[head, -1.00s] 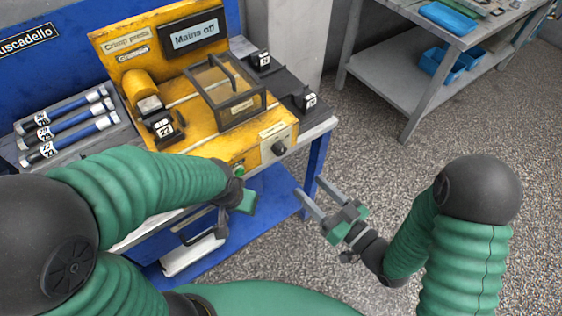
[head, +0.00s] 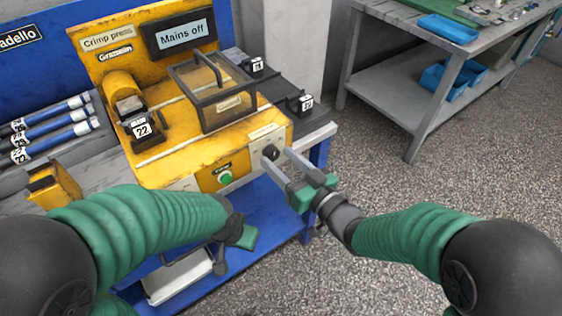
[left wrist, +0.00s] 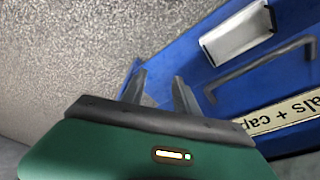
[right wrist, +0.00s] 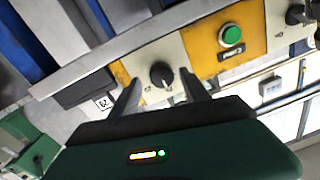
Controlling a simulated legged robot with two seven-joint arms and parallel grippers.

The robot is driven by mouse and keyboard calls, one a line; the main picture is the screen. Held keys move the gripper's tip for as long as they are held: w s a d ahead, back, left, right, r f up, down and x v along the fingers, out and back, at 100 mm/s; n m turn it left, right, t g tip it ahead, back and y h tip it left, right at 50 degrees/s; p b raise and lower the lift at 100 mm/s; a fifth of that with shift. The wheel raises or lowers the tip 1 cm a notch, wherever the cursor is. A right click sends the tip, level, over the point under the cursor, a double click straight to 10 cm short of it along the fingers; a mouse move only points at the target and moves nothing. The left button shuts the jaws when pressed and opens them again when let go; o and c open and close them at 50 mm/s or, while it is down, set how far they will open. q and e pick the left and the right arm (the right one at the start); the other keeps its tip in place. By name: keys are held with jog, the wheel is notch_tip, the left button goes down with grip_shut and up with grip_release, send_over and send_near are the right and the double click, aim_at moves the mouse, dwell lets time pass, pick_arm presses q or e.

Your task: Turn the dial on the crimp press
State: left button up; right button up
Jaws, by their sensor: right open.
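The yellow crimp press (head: 180,130) stands on the blue bench, its display reading "Mains off". Its black dial (head: 270,153) sits on a pale panel at the right of the front face. My right gripper (head: 274,162) is open, its fingertips close to the dial, one on either side. In the right wrist view the dial (right wrist: 161,74) shows between the two fingers; I cannot tell whether they touch it. My left gripper (left wrist: 160,88) has its fingers apart over the blue front of the bench, with nothing between them. In the head view its fingers are mostly hidden.
A green button (head: 225,178) is left of the dial on the press front. A clear-lidded guard (head: 212,95) sits on top. Blue-and-white tubes (head: 50,125) lie at the left. A grey table (head: 400,90) with blue bins stands at the back right.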

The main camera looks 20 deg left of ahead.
jog(key=shift+d, duration=0.1)
jog(key=shift+a, duration=0.5)
jog(key=c, duration=0.8)
jog(key=shift+d, duration=0.1)
grip_shut()
jog(key=shift+f, duration=0.1)
jog(key=shift+n, duration=0.4)
jog(key=n+b, duration=0.2)
jog(key=n, duration=0.2)
jog(key=shift+f+n+b, duration=0.1)
jog(key=shift+n+b, duration=0.2)
jog(key=shift+b, duration=0.1)
jog(key=n+b, duration=0.4)
jog(key=n, duration=0.2)
jog(key=shift+s+h, duration=0.1)
jog(key=shift+h, duration=0.3)
